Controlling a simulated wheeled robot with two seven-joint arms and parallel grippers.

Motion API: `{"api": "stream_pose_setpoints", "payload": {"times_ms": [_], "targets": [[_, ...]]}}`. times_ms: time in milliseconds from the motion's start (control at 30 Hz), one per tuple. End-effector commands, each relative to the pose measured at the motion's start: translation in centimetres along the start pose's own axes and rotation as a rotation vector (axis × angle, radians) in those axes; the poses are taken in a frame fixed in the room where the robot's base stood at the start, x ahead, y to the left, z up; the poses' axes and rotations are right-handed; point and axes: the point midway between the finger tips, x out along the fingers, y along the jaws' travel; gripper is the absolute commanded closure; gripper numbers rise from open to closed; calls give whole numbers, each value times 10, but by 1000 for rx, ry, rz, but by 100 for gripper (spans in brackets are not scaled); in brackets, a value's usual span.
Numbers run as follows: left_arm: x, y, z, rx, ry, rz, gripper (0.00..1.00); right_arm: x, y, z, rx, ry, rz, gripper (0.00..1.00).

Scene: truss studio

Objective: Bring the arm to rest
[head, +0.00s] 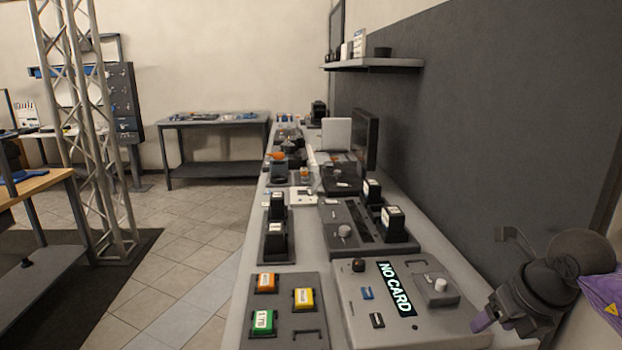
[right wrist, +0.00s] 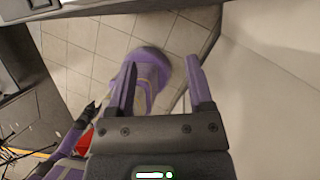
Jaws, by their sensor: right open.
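My right gripper (head: 484,322) is at the lower right of the head view, beside the right edge of the bench. Part of it is hidden behind my own arm. In the right wrist view its two purple fingers (right wrist: 160,82) stand apart with nothing between them. Tiled floor and a purple and grey part of my own body show beyond the fingers. My left gripper does not show in the head view.
A long grey bench (head: 232,325) runs away from me. Near its front are a "NO CARD" panel (head: 440,318) and a plate with coloured blocks (head: 285,337). A dark wall (head: 480,130) closes the right side.

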Motion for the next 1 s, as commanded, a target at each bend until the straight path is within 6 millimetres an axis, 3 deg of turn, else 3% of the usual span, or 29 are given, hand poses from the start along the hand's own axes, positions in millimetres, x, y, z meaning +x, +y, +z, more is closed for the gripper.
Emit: {"api": "stream_pose_setpoints", "payload": {"times_ms": [200,367,467,533,667,767,867,900,967,1000], "targets": [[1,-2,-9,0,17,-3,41,32,31,-6,57,13,214,33],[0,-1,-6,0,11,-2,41,64,67,-12,183,13,465,33],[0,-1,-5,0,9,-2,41,95,96,-19,396,0,707,33],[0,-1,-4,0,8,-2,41,120,108,-26,635,-26,868,33],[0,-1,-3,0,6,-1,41,186,96,-61,1250,-101,1004,33],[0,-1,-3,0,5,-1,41,240,72,-119,1710,-152,916,33],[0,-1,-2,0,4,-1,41,286,52,-210,2133,-183,687,33],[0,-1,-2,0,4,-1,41,299,48,-250,2278,-190,569,33],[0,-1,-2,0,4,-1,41,312,46,-313,2467,-191,374,33],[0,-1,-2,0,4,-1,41,316,48,-355,2574,-187,237,33]]}}
